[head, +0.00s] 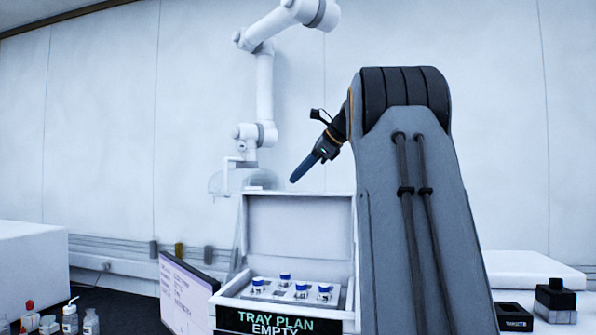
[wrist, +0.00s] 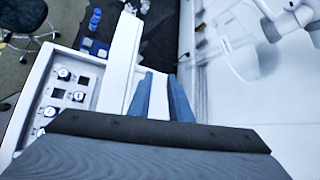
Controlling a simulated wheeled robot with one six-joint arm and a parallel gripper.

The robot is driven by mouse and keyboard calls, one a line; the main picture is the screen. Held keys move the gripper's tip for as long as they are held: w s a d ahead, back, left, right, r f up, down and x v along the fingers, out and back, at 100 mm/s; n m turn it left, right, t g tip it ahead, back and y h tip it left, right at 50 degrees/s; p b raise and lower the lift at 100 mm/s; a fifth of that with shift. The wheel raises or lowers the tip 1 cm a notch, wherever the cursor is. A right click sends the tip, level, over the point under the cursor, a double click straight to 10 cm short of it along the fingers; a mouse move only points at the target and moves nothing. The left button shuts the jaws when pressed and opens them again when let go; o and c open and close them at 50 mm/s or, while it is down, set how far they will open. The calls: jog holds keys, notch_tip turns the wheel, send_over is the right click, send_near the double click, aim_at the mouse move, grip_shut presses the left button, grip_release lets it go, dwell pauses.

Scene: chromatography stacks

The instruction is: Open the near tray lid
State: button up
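The near tray (head: 232,294) is a white box with several blue-capped vials in its rack. Its lid (head: 300,226) stands upright at the back, so the inside shows. In the wrist view the tray (wrist: 30,112) lies at left, and the raised lid (wrist: 122,55) shows edge-on as a white strip. My gripper (head: 296,177) points down and left, its blue fingertips a little above the lid's top edge. In the wrist view the fingers (wrist: 162,84) are apart. I see no grip on the lid. My arm hides the tray's right side.
A label reading "TRAY PLAN EMPTY" (head: 265,322) is on the tray's front. A monitor (head: 188,295) stands at left, with bottles (head: 70,318) beyond it. A white robot arm (head: 264,85) stands behind. Small black devices (head: 555,300) sit at right.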

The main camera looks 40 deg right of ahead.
jog(key=shift+r, duration=1.45)
jog(key=shift+a, duration=0.1)
